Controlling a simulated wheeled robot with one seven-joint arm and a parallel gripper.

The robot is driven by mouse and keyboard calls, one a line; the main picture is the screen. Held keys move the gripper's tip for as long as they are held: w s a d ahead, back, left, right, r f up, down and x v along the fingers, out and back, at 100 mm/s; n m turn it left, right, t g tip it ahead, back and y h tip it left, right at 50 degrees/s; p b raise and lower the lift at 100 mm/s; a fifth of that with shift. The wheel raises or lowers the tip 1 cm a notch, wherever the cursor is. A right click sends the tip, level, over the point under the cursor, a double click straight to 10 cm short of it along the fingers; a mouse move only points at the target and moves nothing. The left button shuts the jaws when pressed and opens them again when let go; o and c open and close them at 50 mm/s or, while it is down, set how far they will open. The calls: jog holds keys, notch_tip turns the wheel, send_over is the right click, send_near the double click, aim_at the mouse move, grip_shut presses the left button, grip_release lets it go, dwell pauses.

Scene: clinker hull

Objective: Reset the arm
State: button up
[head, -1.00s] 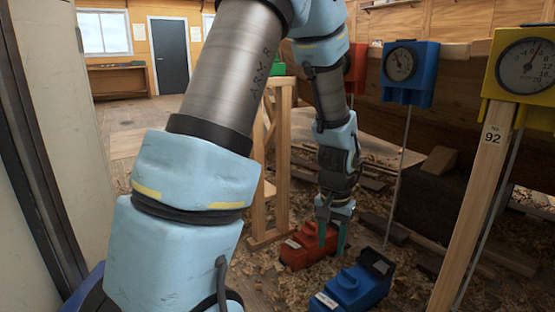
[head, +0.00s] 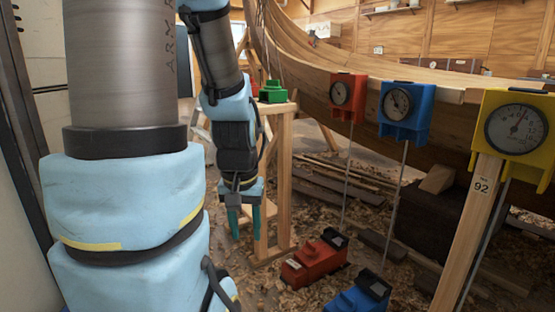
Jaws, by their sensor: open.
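My gripper (head: 246,222) hangs pointing down in front of the wooden trestle (head: 284,180), left of the red device on the floor. Its two teal fingers are apart, and I see nothing between them. My arm (head: 125,100) fills the left of the head view and reaches over to the gripper.
A red device (head: 314,258) and a blue device (head: 358,296) lie on the shavings-covered floor. A green device (head: 272,92) sits on the trestle. Red (head: 347,97), blue (head: 404,110) and yellow (head: 514,132) dial gauges line the hull (head: 315,70). A post marked 92 (head: 468,225) stands right.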

notch_tip(320, 180, up, 30)
jog(key=p, duration=2.8)
